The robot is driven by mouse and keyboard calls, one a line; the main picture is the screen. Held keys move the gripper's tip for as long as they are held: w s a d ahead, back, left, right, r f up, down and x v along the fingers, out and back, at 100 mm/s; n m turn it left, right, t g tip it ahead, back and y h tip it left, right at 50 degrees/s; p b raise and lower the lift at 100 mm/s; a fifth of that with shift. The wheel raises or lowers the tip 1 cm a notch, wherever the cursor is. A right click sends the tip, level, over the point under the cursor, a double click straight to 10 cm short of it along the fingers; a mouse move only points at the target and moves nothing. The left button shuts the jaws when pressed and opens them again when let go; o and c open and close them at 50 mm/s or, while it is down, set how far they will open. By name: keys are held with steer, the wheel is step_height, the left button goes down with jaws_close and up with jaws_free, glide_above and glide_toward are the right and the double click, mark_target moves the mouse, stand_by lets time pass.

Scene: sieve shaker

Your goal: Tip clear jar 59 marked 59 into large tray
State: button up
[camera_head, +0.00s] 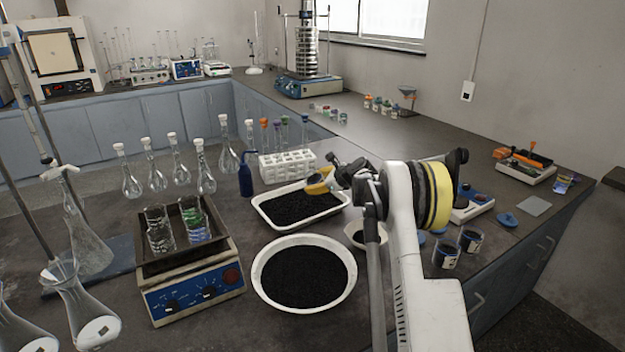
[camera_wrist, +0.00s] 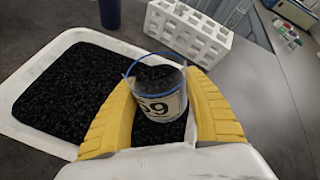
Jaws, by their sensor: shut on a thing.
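Clear jar 59 (camera_wrist: 158,95) is held between the yellow fingers of my gripper (camera_wrist: 162,110). The wrist view shows its label with 59, a blue rim and black granules inside. The jar looks roughly upright there. My gripper (camera_head: 325,182) also shows in the head view, over the right part of the large tray (camera_head: 262,217); the jar is mostly hidden there. The white rectangular tray holds a layer of black granules, and it also shows in the wrist view (camera_wrist: 40,58). My gripper is shut on the jar.
A round white bowl (camera_head: 262,285) of black granules stands in front of the tray. A white tube rack (camera_head: 287,166) and a dark blue bottle (camera_head: 245,178) stand close behind it. A hotplate with beakers (camera_head: 193,290) is to the left. Two dark-filled jars (camera_head: 447,254) stand right.

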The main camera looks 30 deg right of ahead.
steer(key=shift+r+n+h, duration=0.55)
steer(key=shift+n+h, duration=0.25)
steer(key=shift+n, duration=0.1)
steer(key=shift+a+n+h, duration=0.1)
steer(key=shift+n+h, duration=0.5)
steer(key=shift+f+n+h, duration=0.15)
steer(key=shift+n+h, duration=0.45)
steer(key=shift+h, duration=0.2)
steer(key=shift+a+f+n+t+h+b, duration=0.1)
steer(key=shift+f+n+t+h+b, duration=0.2)
steer(key=shift+n+h+b, duration=0.7)
steer(key=shift+a+r+n+t+h, duration=0.25)
steer(key=shift+a+n+t+h, duration=0.15)
steer(key=shift+n+h, duration=0.45)
steer(key=shift+a+r+n+t+h, duration=0.3)
steer(key=shift+a+r+n+h, duration=0.2)
steer(key=shift+n, duration=0.45)
steer(key=shift+d, duration=0.1)
